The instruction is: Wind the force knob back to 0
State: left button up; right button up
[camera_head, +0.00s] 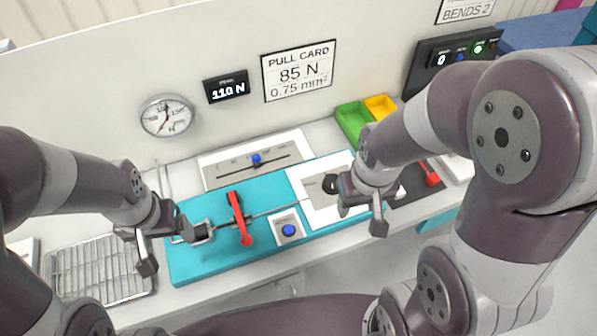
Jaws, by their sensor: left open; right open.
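A round black knob (330,184) sits on a white panel (308,207) on the teal bench fixture; I cannot read its markings. My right gripper (361,214) is open just right of this knob and hides part of the panel. I cannot tell whether it touches the knob. A dark display (227,88) on the wall reads 110 N. My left gripper (174,248) is open at the left end of the teal fixture (188,271), with one finger near a small metal clamp there.
A red lever (239,218) stands mid-fixture, with a blue button (289,230) right of it. Behind is a slider with a blue knob (256,158). A wire rack (95,268) lies left. Green (352,120) and yellow (380,106) bins stand at the back. A pull card (298,70) reads 85 N.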

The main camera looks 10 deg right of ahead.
aim_at(328, 185)
jog(key=l+z, duration=0.35)
jog(key=l, duration=0.35)
jog(key=i+l+z, duration=0.1)
jog(key=l+z, duration=0.25)
jog(key=l, duration=0.35)
